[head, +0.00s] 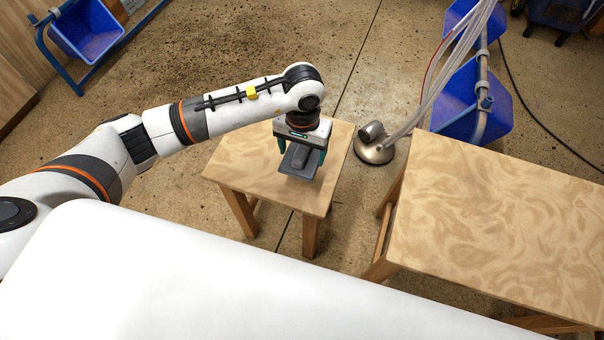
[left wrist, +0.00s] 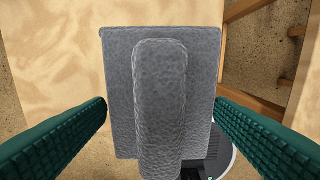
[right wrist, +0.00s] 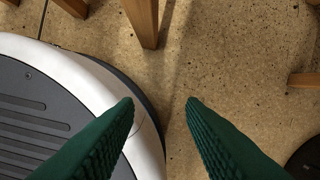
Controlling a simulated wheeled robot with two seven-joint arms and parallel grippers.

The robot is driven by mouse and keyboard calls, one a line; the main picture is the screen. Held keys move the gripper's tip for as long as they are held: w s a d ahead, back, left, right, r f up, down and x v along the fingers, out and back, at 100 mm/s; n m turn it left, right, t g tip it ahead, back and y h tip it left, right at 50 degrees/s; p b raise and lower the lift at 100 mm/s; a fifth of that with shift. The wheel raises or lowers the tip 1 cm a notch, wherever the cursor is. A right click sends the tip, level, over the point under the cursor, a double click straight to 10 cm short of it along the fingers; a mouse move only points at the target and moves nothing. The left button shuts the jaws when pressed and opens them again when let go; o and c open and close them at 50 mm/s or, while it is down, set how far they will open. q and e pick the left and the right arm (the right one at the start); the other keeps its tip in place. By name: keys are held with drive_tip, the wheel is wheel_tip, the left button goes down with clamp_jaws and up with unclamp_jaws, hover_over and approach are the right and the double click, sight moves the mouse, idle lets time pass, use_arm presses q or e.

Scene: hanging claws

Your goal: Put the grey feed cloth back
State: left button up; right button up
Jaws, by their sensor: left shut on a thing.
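The grey feed cloth (head: 298,163) is a flat textured square with a raised rounded ridge along its middle. In the left wrist view the cloth (left wrist: 202,60) fills the space between the two green fingers. My left gripper (head: 301,154) points down over the small wooden table (head: 240,165) and is shut on the cloth, a finger at each side edge. I cannot tell whether the cloth touches the tabletop. My right gripper (right wrist: 160,102) is open and empty over the floor, beside my base. It is not visible in the head view.
A larger wooden table (head: 500,230) stands to the right. A metal fitting with hoses (head: 375,148) stands on the floor between the tables. Blue bins (head: 470,100) hang behind it, and another blue bin (head: 88,30) is at upper left.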

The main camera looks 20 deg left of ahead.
use_arm(q)
wheel_tip(320, 180, down, 8)
drive_tip(key=shift+r, duration=0.2)
use_arm(e)
drive_tip(key=shift+w+a+r, duration=0.1)
drive_tip(key=shift+w+r, duration=0.7)
use_arm(q)
drive_tip(key=shift+b, duration=0.3)
drive_tip(key=shift+f, duration=0.15)
drive_tip(key=o, duration=0.9)
use_arm(e)
drive_tip(key=shift+w+r, duration=0.15)
drive_tip(key=shift+r, duration=0.2)
